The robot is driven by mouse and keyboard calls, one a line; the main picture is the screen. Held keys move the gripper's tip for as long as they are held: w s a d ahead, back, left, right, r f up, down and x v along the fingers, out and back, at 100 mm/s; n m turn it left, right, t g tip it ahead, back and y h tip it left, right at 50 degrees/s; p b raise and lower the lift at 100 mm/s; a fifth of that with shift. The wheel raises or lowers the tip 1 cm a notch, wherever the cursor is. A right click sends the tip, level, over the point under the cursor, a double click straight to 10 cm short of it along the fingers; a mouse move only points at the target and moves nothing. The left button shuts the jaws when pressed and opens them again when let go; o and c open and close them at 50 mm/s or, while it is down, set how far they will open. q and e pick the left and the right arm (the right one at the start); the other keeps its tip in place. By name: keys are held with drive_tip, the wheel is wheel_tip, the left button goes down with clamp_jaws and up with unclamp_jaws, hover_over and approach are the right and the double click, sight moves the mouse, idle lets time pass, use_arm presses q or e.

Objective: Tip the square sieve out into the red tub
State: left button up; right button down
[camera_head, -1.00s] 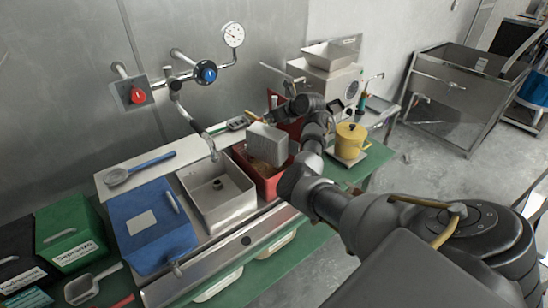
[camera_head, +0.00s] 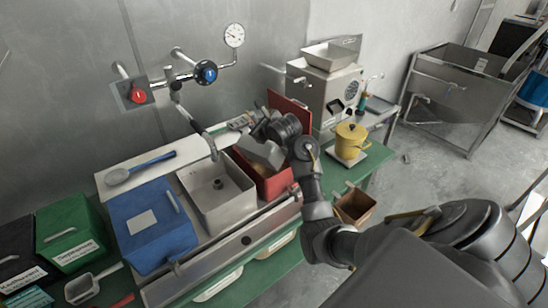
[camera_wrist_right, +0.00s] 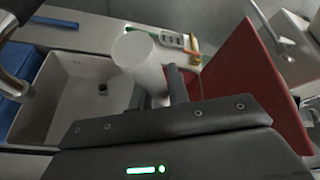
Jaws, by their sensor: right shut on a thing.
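The square sieve (camera_head: 262,153), a grey box shape, is tilted over the red tub (camera_head: 274,187) and covers part of its opening. Some tan contents show in the tub beneath it. My right gripper (camera_head: 258,131) is above the sieve and shut on it; the grip is mostly hidden by the wrist in the head view. In the right wrist view the two dark fingers (camera_wrist_right: 160,90) stand by a pale cylindrical piece, probably the sieve's handle. The tub's red lid (camera_head: 288,106) stands open behind; it also shows in the wrist view (camera_wrist_right: 255,75). My left gripper is out of view.
A steel sink (camera_head: 218,210) adjoins the tub on the left, with a tap above. A blue bin (camera_head: 150,235) is further left. A yellow pot (camera_head: 351,137) stands right. A brown container (camera_head: 355,207) sits near my forearm. A grinder (camera_head: 325,90) stands behind.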

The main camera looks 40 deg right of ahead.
sight(251, 144)
drive_tip(key=shift+s+a+r+n+t+h, duration=0.15)
drive_tip(key=shift+a+n+t+h, duration=0.15)
drive_tip(key=shift+a, duration=0.3)
drive_tip(key=shift+s+a+f+n+t+h, duration=0.15)
drive_tip(key=shift+a+f+n, duration=0.15)
drive_tip(key=shift+a, duration=0.2)
drive_tip(key=shift+s+a+f+n+t+h, duration=0.15)
drive_tip(key=shift+a+f+n, duration=0.1)
drive_tip(key=shift+a, duration=0.25)
drive_tip(key=s+a+f+n+t+h+b, duration=0.1)
drive_tip(key=s+a+f+n+t+b, duration=0.1)
drive_tip(key=a+f+n+b, duration=0.3)
drive_tip(key=s+a+f+t+h+b, duration=0.1)
drive_tip(key=a+t+b, duration=0.15)
drive_tip(key=a, duration=0.45)
wheel_tip(251, 144, up, 19)
drive_tip(key=s+a+n+p, duration=0.1)
drive_tip(key=n+p, duration=0.1)
drive_tip(key=p, duration=0.5)
drive_tip(key=shift+a+f, duration=0.2)
drive_tip(key=shift+a, duration=0.05)
drive_tip(key=shift+s, duration=0.1)
